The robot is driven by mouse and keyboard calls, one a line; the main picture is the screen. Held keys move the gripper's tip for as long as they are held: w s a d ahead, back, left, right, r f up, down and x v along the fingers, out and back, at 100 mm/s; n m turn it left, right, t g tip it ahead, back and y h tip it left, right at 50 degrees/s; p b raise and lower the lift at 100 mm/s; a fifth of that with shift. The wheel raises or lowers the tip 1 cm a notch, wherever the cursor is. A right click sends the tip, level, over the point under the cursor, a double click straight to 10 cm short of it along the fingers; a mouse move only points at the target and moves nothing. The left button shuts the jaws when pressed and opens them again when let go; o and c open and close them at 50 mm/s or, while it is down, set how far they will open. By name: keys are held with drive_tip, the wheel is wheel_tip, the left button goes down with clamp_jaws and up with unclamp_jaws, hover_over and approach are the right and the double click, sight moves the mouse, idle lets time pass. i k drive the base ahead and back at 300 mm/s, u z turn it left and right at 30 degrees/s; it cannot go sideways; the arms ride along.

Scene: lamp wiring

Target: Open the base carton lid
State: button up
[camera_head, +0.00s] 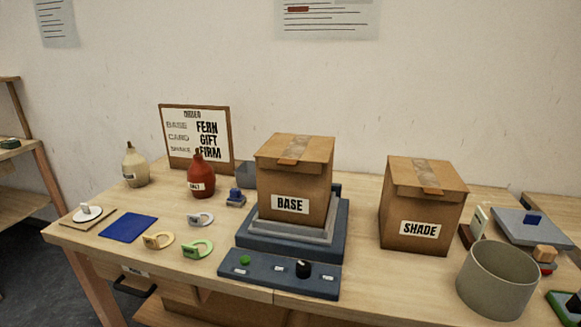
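The base carton (291,187) is a brown cardboard box with a white label reading BASE. It stands upright on a grey and blue stepped stand near the middle of the table. Its lid (296,149) is closed, with a tan tape strip across the top running down over the front edge. My gripper does not show in the head view.
The SHADE carton (421,206), also closed, stands to the right. A grey open cylinder (496,279) is at the front right. A control panel (281,273) lies before the stand. Bottles, tags and a blue mat (127,228) occupy the left. A sign board (197,137) stands behind.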

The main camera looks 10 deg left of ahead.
sight(284, 151)
drive_tip(key=z, duration=2.75)
drive_tip(key=k, duration=0.5)
drive_tip(key=u, duration=2.8)
